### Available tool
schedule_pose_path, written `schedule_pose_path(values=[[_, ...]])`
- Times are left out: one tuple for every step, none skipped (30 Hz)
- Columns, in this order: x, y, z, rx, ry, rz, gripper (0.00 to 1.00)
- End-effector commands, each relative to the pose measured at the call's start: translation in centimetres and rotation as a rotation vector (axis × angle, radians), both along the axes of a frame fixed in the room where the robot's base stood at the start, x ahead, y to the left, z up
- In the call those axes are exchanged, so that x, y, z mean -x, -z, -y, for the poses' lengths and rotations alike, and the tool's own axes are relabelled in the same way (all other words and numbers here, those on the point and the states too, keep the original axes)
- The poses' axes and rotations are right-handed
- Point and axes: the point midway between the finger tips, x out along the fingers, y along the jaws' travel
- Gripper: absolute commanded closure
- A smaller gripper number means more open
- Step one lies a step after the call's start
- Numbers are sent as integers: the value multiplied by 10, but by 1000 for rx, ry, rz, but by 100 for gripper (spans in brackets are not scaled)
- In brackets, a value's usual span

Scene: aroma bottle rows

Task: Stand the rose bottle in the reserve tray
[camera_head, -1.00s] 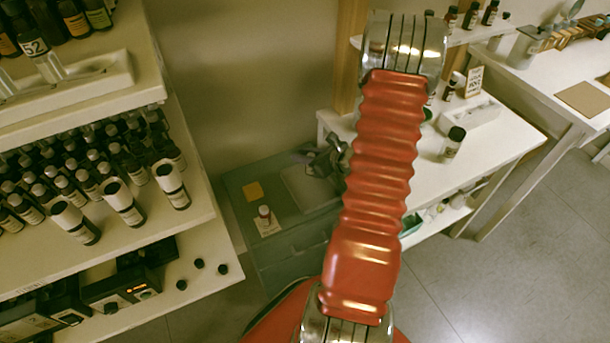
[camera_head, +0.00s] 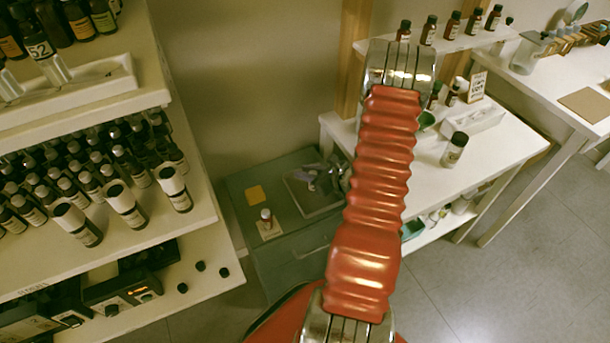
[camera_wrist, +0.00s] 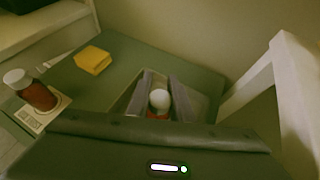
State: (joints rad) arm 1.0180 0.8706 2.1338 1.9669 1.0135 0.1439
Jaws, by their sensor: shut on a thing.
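My gripper (camera_head: 320,178) is over the grey rectangular tray (camera_head: 318,209) on the green cabinet. In the wrist view, my gripper's two fingers (camera_wrist: 163,84) are shut on a bottle with a white cap (camera_wrist: 160,99); a bit of its reddish body shows under the cap. Its label and base are hidden, so I cannot read its name or tell whether it touches the tray floor. The tray (camera_wrist: 124,101) shows around the fingers. A second white-capped, red-brown bottle (camera_head: 266,215) stands upright on a small printed card, left of the tray.
A yellow block (camera_head: 254,194) lies on the green cabinet top (camera_head: 236,187) behind the second bottle. A white shelf (camera_head: 205,215) crowded with bottles stands at left. A white table (camera_head: 490,150) with a dark-capped bottle (camera_head: 455,150) is close on the right.

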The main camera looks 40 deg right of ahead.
Motion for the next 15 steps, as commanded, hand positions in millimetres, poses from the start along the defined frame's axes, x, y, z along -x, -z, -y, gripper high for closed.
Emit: schedule_pose_path(values=[[0,6,0,-3,1,-1,100],[0,8,0,-3,1,-1,100],[0,11,0,-2,0,0,100],[0,12,0,-1,0,0,100],[0,13,0,-1,0,0,100],[0,13,0,0,0,0,100],[0,13,0,0,0,0,100],[0,13,0,0,0,0,100],[0,13,0,0,0,0,100],[0,13,0,0,0,0,100],[0,13,0,0,0,0,100],[0,13,0,0,0,0,100],[0,13,0,0,0,0,100],[0,13,0,0,0,0,100],[0,14,0,-1,0,0,100]])
